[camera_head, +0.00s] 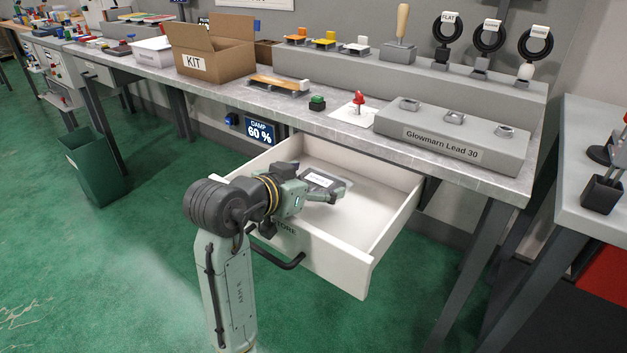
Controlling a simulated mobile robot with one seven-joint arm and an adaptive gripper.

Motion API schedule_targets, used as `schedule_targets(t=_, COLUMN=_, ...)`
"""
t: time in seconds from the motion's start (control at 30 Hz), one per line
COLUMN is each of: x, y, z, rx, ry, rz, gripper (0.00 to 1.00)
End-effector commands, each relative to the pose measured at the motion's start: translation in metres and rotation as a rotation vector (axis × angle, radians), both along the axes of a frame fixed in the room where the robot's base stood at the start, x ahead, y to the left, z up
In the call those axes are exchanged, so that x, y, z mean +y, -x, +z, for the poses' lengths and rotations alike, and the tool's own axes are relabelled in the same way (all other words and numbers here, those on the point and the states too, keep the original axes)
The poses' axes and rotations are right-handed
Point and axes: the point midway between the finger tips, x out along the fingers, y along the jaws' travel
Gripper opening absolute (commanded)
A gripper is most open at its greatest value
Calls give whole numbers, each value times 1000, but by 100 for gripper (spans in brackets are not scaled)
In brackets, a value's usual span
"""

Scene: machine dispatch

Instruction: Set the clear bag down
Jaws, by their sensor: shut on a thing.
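A greyish, see-through-looking bag with a pale label, which I take for the clear bag (318,178), is at my gripper (334,196), inside the outline of the open white drawer (384,235). My gripper reaches over the drawer's front from the left and is shut on the bag. My wrist and fingers hide part of the bag. I cannot tell whether the bag touches the drawer floor or hangs just above it.
The drawer's right half is bare. Above it, the workbench (350,140) carries an open KIT box (212,50), a green button (317,103), a red-topped part (358,97) and a grey Glowmarn Lead 30 block (450,137). A green bin (92,165) stands at left.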

Motion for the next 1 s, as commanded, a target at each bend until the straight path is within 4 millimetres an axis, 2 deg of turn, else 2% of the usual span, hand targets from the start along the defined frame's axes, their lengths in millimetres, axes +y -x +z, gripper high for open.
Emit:
schedule_targets(t=0.07, x=0, y=0, z=0, rx=-1, ry=1, rz=0, gripper=57)
schedule_targets(t=0.1, x=0, y=0, z=0, rx=0, ry=0, rz=0, gripper=86)
schedule_targets(t=0.3, x=0, y=0, z=0, rx=0, ry=0, rz=0, gripper=99)
schedule_targets(t=0.63, x=0, y=0, z=1, rx=0, ry=0, rz=0, gripper=100)
schedule_targets(t=0.8, x=0, y=0, z=19, rx=-2, ry=-1, rz=0, gripper=100)
schedule_targets(t=0.87, x=8, y=8, z=17, rx=-4, ry=0, rz=3, gripper=100)
schedule_targets(t=1.0, x=25, y=32, z=29, rx=-5, ry=-1, rz=4, gripper=100)
